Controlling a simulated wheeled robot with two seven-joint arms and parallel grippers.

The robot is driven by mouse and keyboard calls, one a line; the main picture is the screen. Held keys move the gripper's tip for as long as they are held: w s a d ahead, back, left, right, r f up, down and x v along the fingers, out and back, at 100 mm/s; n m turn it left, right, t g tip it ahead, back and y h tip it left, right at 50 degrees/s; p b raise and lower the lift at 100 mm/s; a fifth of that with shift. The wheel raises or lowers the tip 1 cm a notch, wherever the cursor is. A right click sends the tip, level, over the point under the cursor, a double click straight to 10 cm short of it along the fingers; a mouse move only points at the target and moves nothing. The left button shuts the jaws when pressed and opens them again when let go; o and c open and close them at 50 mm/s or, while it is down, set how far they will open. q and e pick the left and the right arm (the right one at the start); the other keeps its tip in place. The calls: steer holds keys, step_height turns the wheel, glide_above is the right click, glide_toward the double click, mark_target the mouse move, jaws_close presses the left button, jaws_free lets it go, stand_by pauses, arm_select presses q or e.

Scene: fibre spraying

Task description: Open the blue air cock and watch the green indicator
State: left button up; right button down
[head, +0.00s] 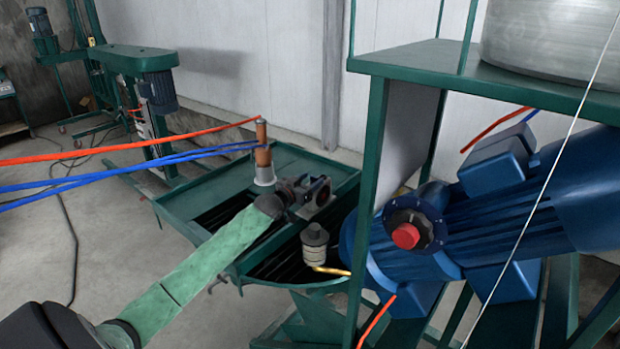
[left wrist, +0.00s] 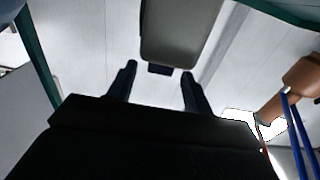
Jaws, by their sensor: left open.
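My left gripper (head: 318,190) reaches in on a green-sleeved arm and hangs over the green tray-like frame. In the left wrist view its two dark fingers (left wrist: 158,80) stand apart, open, with nothing seen held between them. A grey rounded block (left wrist: 180,32) shows beyond the fingertips; I cannot tell what it is. I cannot make out a blue air cock or a green indicator in either view. A large blue machine (head: 480,200) with a red round cap (head: 405,236) stands to the right of the gripper. My right gripper is not in view.
A copper-coloured post (head: 263,148) stands on the green frame (head: 205,172), with a red hose (head: 130,146) and blue hoses (head: 120,176) near it. A grey canister (head: 315,243) with a brass pipe is below the gripper. A green shelf (head: 440,62) overhangs at right.

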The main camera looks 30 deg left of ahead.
arm_select(q)
steer(key=shift+w, duration=0.2)
steer(key=c, duration=1)
